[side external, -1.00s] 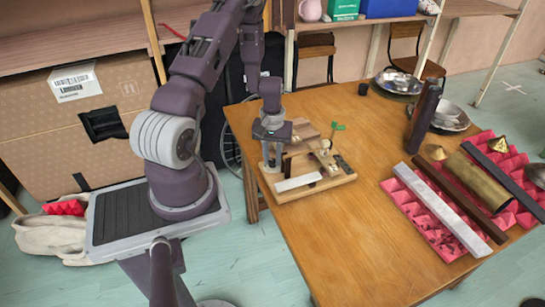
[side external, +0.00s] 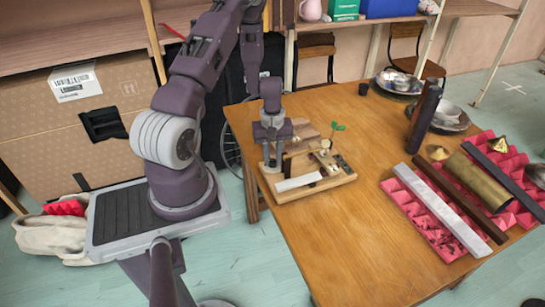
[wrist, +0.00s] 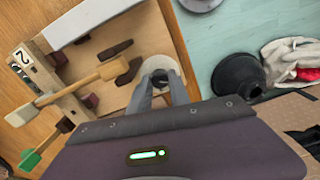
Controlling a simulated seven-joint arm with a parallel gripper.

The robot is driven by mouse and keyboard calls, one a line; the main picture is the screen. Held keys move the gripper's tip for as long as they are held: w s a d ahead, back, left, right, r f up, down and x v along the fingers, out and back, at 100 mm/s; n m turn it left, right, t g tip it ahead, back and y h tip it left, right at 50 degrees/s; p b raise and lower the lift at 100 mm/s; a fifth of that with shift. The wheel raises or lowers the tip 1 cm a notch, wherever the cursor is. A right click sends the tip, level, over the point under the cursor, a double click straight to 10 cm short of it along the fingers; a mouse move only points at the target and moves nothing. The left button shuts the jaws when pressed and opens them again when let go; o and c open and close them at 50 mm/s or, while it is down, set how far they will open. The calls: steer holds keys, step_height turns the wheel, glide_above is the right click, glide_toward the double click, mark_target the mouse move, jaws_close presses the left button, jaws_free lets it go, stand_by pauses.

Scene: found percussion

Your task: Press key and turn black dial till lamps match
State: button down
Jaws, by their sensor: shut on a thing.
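A wooden apparatus on a board (side external: 330,184) sits at the near left part of the table. Its white key (side external: 298,182) is a long flat bar along the front; it also shows at the top of the wrist view (wrist: 92,18). My gripper (side external: 272,164) points down at the board's left end. In the wrist view my gripper (wrist: 160,80) is shut at a pale round disc (wrist: 173,64), on what appears to be the dial, mostly hidden between the fingers. I cannot make out the lamps or their state.
A pink foam tray (side external: 462,249) with bars lies to the right. The table's middle is clear.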

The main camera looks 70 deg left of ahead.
mark_target(273, 160)
steer(key=c, duration=1.2)
jaws_free()
step_height(273, 160, up, 7)
steer(key=shift+r, duration=0.1)
